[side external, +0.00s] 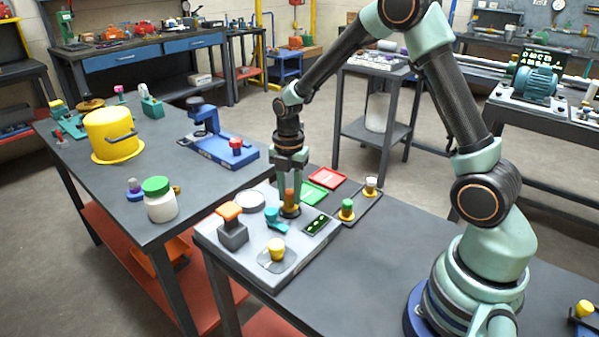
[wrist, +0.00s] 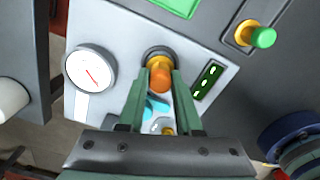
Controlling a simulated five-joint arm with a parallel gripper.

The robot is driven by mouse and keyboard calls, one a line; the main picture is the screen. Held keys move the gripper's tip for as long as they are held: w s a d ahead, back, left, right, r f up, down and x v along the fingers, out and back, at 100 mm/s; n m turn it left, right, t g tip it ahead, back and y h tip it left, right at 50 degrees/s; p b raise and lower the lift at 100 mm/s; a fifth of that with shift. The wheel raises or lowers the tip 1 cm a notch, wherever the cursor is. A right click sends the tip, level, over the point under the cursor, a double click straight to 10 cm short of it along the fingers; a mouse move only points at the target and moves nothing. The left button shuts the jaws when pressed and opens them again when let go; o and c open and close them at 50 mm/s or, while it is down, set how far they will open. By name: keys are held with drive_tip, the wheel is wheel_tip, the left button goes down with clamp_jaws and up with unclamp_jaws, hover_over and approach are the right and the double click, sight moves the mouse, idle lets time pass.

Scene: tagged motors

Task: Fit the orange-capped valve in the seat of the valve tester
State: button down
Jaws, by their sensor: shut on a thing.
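The valve tester (side external: 262,262) is a light grey box with a round gauge, a teal lever (side external: 275,217), an orange-topped block (side external: 230,213) and a small dark display. My gripper (side external: 290,190) points down over its far side, shut on the orange-capped valve (side external: 290,198). In the wrist view, the valve (wrist: 160,76) is between the fingertips of my gripper (wrist: 160,80), its orange cap facing the camera. The dark ring of the seat (wrist: 157,51) shows around and behind the valve. The valve looks upright at the seat; its lower end is hidden, so I cannot tell how deep it sits.
A yellow-capped part (side external: 277,248) stands on the tester's near side. Green-capped (side external: 347,208) and white-capped (side external: 371,185) valves stand in a dark rack to the right. Red (side external: 327,178) and green trays lie behind. The table is clear toward my base.

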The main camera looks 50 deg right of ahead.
drive_tip(key=shift+f, duration=0.55)
idle(1.2)
drive_tip(key=c, duration=0.5)
unclamp_jaws()
drive_tip(key=shift+r, duration=3.25)
